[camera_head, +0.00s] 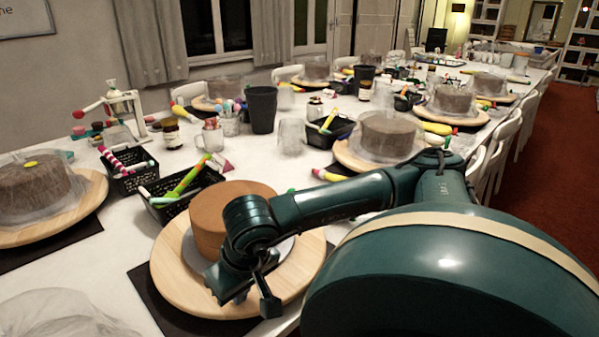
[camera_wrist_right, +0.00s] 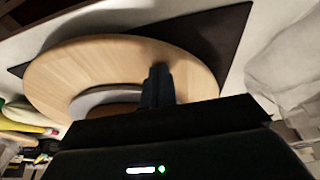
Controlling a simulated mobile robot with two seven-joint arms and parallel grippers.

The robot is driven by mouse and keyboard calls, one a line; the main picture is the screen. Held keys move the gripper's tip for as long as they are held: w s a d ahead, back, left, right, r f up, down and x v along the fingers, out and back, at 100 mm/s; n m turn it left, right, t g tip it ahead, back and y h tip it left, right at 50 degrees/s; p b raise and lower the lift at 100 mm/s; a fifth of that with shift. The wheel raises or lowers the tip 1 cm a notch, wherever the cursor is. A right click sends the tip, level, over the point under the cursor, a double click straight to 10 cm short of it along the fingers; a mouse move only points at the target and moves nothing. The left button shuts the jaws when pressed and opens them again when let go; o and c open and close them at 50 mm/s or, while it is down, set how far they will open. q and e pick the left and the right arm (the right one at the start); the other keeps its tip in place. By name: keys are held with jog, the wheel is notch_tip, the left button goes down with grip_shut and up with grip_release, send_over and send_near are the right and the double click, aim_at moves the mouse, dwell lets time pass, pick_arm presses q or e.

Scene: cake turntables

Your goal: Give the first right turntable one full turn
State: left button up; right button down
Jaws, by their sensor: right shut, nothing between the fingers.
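The nearest turntable on the right side of the table is a round light-wood disc (camera_head: 172,277) with a bare brown cake (camera_head: 235,205) on a grey board. My right gripper (camera_head: 255,303) is over the near edge of this disc, its fingers shut with nothing between them. In the right wrist view the shut fingers (camera_wrist_right: 157,85) lie over the wooden disc (camera_wrist_right: 75,68), near its rim; I cannot tell whether they touch it. The grey board (camera_wrist_right: 105,97) shows partly behind the fingers. My right arm hides part of the cake and disc. My left gripper is not in view.
A dark mat (camera_head: 150,300) lies under the turntable. Black baskets with coloured tools (camera_head: 180,190) stand behind it. Another turntable with a wrapped cake (camera_head: 385,137) stands farther back, and one (camera_head: 85,205) is at the left. Crumpled clear plastic (camera_head: 60,315) lies front left.

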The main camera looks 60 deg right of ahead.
aim_at(292, 279)
jog(key=shift+s+d+b, duration=0.75)
jog(key=shift+s+d, duration=0.9)
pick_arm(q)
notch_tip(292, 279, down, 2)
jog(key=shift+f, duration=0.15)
pick_arm(e)
jog(key=d, duration=0.1)
jog(key=s+d, duration=0.1)
jog(key=d, duration=0.1)
jog(key=s+d+p, duration=0.1)
jog(key=d, duration=0.1)
jog(key=shift+r, duration=0.1)
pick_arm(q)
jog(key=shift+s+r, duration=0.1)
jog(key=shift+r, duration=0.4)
pick_arm(e)
jog(key=shift+s+d, duration=0.15)
jog(key=shift+d, duration=0.3)
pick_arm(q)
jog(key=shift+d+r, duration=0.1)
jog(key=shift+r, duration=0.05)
pick_arm(e)
notch_tip(292, 279, up, 3)
jog(key=p, duration=0.3)
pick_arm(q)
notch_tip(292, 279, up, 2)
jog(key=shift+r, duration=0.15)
pick_arm(e)
jog(key=shift+f, duration=0.2)
